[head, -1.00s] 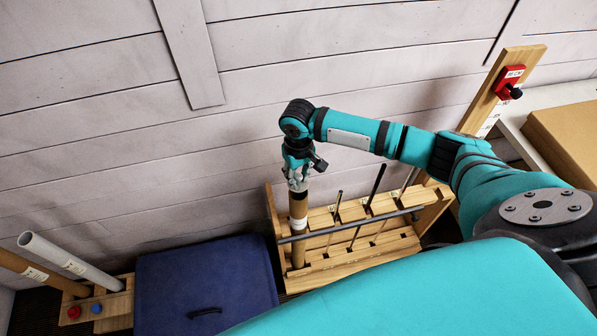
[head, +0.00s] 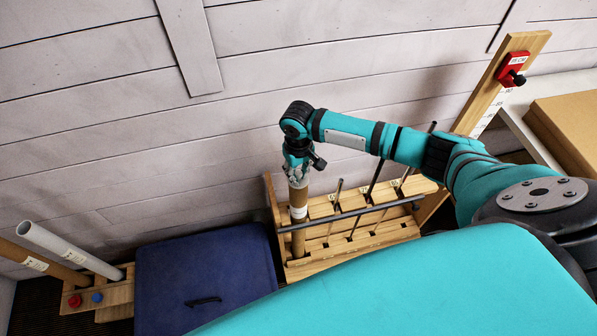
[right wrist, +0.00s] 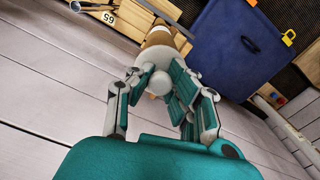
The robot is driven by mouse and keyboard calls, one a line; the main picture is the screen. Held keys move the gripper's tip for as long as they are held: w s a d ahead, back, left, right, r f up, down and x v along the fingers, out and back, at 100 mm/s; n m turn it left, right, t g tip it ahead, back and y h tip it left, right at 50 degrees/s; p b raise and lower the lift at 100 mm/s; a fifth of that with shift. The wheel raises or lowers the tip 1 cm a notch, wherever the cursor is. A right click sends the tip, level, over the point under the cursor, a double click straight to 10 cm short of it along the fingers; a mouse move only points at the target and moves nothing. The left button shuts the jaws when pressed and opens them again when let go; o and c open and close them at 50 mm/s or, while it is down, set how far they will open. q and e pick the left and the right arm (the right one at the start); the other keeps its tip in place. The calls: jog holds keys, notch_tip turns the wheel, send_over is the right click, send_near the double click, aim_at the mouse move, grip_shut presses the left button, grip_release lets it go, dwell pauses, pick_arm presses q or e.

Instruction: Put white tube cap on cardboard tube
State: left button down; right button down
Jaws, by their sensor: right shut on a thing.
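The cardboard tube (head: 299,196) is brown with a white label and stands upright in the left end of the wooden rack. It also shows beyond the fingers in the right wrist view (right wrist: 160,37). My right gripper (head: 297,179) is at the top of the tube, pointing down. In the right wrist view its fingers (right wrist: 158,88) are closed around the white tube cap (right wrist: 159,82), which lines up with the tube. Whether the cap is seated on the rim is hidden by the fingers. My left gripper is out of view.
The wooden rack (head: 345,262) holds several thin shafts and has a dark bar (head: 350,214) across it. A blue bin (head: 205,265) stands left of it. Two more tubes (head: 70,248) lean in a wooden holder at far left. The plank wall is close behind.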

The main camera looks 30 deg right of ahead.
jog(key=shift+f, duration=0.3)
jog(key=c, duration=1.2)
grip_release()
notch_tip(320, 180, up, 12)
jog(key=shift+a+f, duration=0.1)
